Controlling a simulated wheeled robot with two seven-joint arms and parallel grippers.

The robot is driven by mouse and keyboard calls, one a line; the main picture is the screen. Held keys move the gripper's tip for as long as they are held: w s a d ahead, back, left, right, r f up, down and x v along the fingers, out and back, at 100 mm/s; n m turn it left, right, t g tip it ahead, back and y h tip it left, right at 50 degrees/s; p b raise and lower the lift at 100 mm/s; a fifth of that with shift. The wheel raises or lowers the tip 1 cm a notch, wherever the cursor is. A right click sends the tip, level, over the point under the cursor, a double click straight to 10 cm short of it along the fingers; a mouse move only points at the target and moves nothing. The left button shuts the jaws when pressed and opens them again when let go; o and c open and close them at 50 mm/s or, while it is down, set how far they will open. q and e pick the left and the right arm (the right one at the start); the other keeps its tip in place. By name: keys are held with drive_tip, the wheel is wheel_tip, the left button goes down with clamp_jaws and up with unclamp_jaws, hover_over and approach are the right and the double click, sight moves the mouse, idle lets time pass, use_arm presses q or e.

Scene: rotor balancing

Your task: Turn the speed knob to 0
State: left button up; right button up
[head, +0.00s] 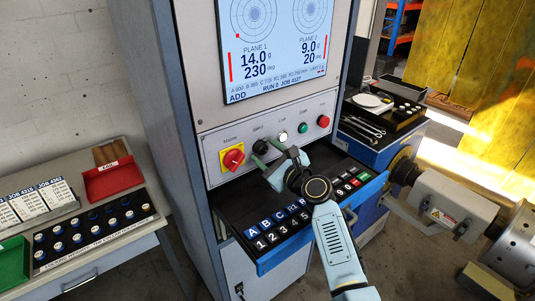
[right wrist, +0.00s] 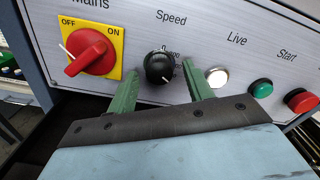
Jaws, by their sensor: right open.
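The speed knob (right wrist: 159,68) is a black round knob under the label "Speed" in the right wrist view. In the head view the knob (head: 260,146) sits on the grey panel, close to the fingertips. My right gripper (head: 267,153) is open. In the right wrist view its green fingers (right wrist: 160,78) stand on either side of the knob, with gaps showing at both sides. Contact cannot be seen. My left gripper is out of view.
A red Mains switch (right wrist: 88,52) on a yellow plate lies left of the knob. The white Live lamp (right wrist: 217,77), green Start button (right wrist: 261,88) and red button (right wrist: 301,99) lie to the right. A key tray (head: 264,262) juts out below the panel. The screen (head: 276,45) is above.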

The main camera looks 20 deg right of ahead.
drive_tip(key=shift+c, duration=0.2)
drive_tip(key=c, duration=0.9)
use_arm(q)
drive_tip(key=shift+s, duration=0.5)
